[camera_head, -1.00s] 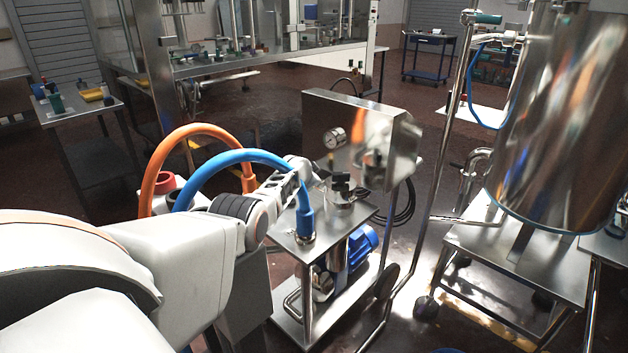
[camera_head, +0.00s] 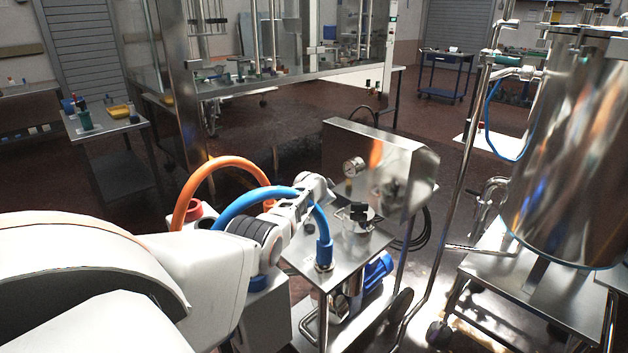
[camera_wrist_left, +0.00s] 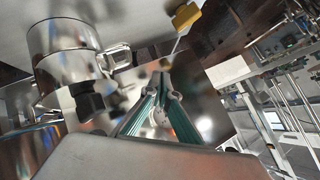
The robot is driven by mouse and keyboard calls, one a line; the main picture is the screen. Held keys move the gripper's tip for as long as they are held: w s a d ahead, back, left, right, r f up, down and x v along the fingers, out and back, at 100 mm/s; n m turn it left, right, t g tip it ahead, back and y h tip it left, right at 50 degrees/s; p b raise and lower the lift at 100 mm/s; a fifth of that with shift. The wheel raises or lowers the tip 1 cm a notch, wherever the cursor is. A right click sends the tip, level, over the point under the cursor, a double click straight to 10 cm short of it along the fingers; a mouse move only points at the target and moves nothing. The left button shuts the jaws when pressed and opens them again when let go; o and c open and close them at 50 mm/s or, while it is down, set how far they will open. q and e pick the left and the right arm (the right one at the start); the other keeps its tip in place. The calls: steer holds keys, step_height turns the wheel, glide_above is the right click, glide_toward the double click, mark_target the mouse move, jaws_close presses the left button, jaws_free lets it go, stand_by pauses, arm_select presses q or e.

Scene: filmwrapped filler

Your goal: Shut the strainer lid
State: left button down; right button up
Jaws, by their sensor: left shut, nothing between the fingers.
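In the left wrist view the steel cylinder (camera_wrist_left: 75,62) with a clamp and a black knob (camera_wrist_left: 88,101) fills the left side. I cannot tell the lid's exact angle. My left gripper (camera_wrist_left: 163,82) is shut and empty, its teal-padded fingers meeting at the tips just right of the cylinder. In the head view the left gripper (camera_head: 322,186) is small, close to the strainer, and contact is unclear. My right gripper is not in view.
A blue hose (camera_head: 324,252) and an orange hose (camera_head: 190,188) arch near my left arm. A large steel tank (camera_head: 570,150) stands at the right.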

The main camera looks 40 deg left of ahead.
arm_select(q)
steer(key=s+a+r+p, duration=0.1)
steer(key=s+r+p, duration=0.3)
steer(key=s+r, duration=0.1)
steer(key=shift+s+a, duration=0.15)
steer(key=shift+a, duration=0.05)
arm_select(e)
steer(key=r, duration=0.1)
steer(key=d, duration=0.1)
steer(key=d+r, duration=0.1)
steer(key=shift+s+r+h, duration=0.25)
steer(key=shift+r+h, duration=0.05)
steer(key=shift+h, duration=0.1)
